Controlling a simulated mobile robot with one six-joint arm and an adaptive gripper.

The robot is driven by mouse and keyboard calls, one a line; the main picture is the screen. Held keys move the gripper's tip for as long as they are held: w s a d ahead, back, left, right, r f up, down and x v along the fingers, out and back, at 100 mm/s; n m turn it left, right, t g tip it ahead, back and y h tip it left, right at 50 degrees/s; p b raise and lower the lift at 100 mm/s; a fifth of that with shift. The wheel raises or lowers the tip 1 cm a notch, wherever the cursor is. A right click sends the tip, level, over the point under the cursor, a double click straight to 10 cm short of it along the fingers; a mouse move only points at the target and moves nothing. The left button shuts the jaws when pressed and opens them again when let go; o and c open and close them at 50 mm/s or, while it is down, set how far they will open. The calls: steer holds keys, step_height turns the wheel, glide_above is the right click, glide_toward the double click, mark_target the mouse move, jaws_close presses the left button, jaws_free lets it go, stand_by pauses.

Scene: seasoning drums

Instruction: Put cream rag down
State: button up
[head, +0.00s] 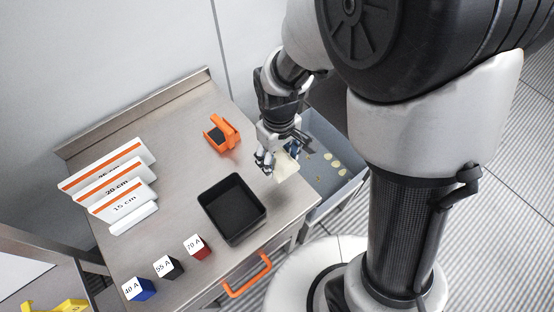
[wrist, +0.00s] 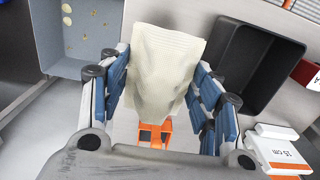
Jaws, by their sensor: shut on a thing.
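The cream rag (head: 286,165) hangs from my gripper (head: 267,158) near the right edge of the steel table (head: 175,188). In the wrist view the rag (wrist: 165,65) lies between the blue-padded fingers of my gripper (wrist: 160,88), which is shut on it. The rag is spread and slightly creased. In the head view it appears to be above the table, but I cannot tell whether its lower edge touches the surface.
White length-marked blocks (head: 108,180) and small labelled cubes (head: 168,266) stand to the left. A grey bin (head: 335,145) with several pale pieces is beyond the right edge.

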step_height(320, 180, down, 12)
steer(key=b, duration=0.3)
steer(key=shift+f, duration=0.1)
steer(key=shift+f, duration=0.1)
steer(key=shift+f+b, duration=0.15)
steer(key=shift+b, duration=0.25)
steer(key=o, duration=1.1)
steer(key=shift+o, duration=0.2)
